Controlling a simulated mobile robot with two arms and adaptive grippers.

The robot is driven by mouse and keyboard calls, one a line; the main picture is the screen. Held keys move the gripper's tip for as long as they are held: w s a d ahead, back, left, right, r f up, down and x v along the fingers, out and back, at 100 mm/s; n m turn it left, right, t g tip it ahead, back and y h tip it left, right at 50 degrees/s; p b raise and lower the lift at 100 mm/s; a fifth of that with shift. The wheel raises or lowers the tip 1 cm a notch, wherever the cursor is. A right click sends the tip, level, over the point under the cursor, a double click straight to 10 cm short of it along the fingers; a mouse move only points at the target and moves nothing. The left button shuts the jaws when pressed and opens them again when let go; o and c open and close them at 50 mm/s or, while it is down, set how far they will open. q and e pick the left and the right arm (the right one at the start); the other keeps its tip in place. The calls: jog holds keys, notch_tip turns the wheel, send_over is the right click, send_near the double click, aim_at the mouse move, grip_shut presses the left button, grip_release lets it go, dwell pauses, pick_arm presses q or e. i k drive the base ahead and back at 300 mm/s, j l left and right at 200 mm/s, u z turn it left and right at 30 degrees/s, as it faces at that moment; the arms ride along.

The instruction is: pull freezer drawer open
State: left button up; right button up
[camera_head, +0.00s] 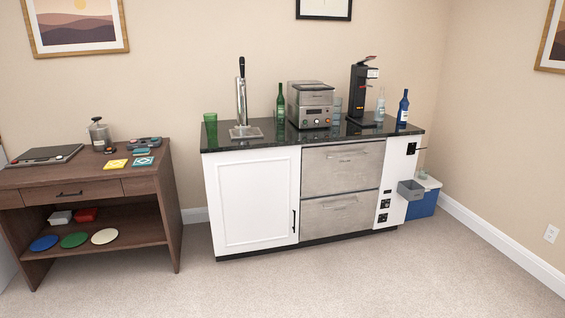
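A bar cabinet has two stacked metal drawers in its middle. The upper drawer (341,168) and the lower drawer (338,215) both look shut, each with a horizontal handle near its top edge. The upper handle (345,155) and the lower handle (339,204) are metal like the fronts. No marking that I can read shows which one is the freezer drawer. Neither of my grippers is in view.
A white cabinet door (252,199) is left of the drawers, and a white panel (398,183) with black fittings is right. The dark counter (278,137) carries bottles and machines. A brown desk (160,185) stands left, a blue cooler (424,204) right. The carpet (330,280) in front is clear.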

aim_at(337, 214)
jog(key=i+j, duration=0.1)
jog(key=i, duration=2.15)
jog(key=l+z, duration=0.05)
jog(key=l, duration=0.05)
